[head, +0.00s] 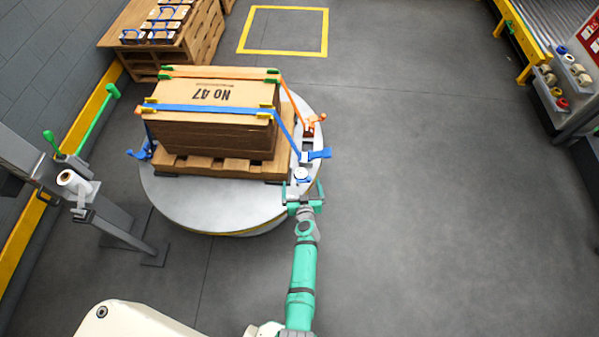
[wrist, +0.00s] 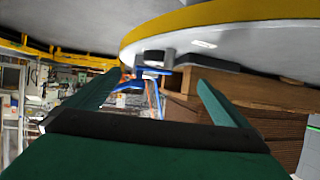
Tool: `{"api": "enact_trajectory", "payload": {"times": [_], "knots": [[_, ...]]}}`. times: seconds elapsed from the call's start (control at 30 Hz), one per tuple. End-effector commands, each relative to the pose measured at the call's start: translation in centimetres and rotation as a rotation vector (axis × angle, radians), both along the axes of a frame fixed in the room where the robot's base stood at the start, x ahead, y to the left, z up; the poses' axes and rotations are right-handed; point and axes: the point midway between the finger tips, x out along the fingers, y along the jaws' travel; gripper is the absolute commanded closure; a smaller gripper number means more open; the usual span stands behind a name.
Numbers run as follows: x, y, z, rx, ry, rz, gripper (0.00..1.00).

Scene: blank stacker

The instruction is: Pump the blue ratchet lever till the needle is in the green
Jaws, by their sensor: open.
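The blue ratchet (head: 318,154) sits at the right end of the blue strap (head: 205,108), beside the pallet on the round turntable (head: 200,205). It also shows small and blue between my fingers in the wrist view (wrist: 128,86). A round white-faced gauge (head: 301,174) is just in front of the ratchet; its needle and green zone are too small to read. My gripper (head: 304,190) is open and empty, in front of the gauge and apart from the ratchet. Its two fingers (wrist: 158,95) are spread wide in the wrist view.
A carton marked No 47 (head: 215,95) stands on a wooden pallet (head: 220,165). An orange strap (head: 215,74) runs to an orange ratchet (head: 309,126) behind the blue one. A grey post machine (head: 110,215) stands at left. The floor at right is clear.

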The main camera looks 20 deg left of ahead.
Motion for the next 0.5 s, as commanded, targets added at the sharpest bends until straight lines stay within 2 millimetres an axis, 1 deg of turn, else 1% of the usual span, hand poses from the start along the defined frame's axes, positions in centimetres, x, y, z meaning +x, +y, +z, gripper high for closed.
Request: {"api": "enact_trajectory", "payload": {"times": [0.27,0.43,0.5], "knots": [[-0.1,-0.1,0.0,-0.001,0.0,0.0,0.0],[-1.0,-0.5,0.4,-0.002,-0.001,0.001,0.0],[-1.7,-0.9,0.7,-0.003,0.0,0.001,0.0]]}}
